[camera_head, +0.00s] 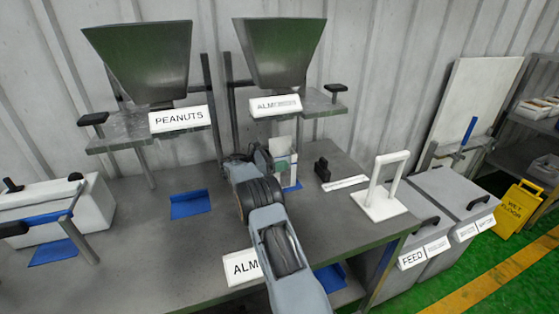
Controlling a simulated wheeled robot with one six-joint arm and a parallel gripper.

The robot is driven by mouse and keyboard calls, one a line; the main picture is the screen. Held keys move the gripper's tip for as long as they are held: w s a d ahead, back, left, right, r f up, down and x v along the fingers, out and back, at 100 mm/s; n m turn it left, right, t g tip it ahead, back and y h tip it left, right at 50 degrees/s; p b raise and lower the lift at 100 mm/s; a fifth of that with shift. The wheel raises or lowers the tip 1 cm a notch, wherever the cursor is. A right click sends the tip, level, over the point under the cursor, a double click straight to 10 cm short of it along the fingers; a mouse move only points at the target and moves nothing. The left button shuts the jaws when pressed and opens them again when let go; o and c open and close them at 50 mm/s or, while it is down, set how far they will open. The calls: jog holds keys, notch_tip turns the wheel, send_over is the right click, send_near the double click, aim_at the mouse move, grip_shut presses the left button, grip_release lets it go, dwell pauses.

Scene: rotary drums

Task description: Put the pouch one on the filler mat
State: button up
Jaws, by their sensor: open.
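A white pouch (285,165) with a green mark stands upright on the grey table, below the hopper labelled ALM (279,50). My gripper (262,155) is at its left side, open; my own arm hides most of the fingers, and I cannot tell whether they touch the pouch. A blue mat (293,187) shows at the pouch's lower right; I cannot tell whether the pouch rests on it. Another blue mat (190,204) lies bare to the left, below the hopper labelled PEANUTS (143,60).
A white stand with an upright frame (383,202) and a small black object (322,169) are on the table's right side. A white machine with a blue bar (60,215) is at the left. Grey bins (440,205) and a yellow floor sign (517,208) stand at the right.

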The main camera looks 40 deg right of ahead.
jog(key=b+v, duration=0.1)
jog(key=v, duration=1)
jog(key=s+a+r+m+t+y, duration=0.2)
jog(key=s+a+y, duration=0.15)
jog(key=s, duration=0.25)
jog(key=s+a+r+m+t+y, duration=0.1)
jog(key=s+a+r+m+y, duration=0.15)
jog(key=s+y, duration=0.35)
jog(key=s+a+f+m+t+y, duration=0.2)
jog(key=s+a+m+y, duration=0.2)
jog(key=s, duration=0.6)
jog(key=s+a+f+m+t+y, duration=0.2)
jog(key=s+a+m, duration=0.4)
jog(key=s, duration=0.5)
jog(key=shift+a+t+y, duration=0.5)
jog(key=shift+a+y, duration=0.55)
jog(key=shift+a, duration=0.1)
jog(key=shift+f+m, duration=0.1)
jog(key=shift+m, duration=0.15)
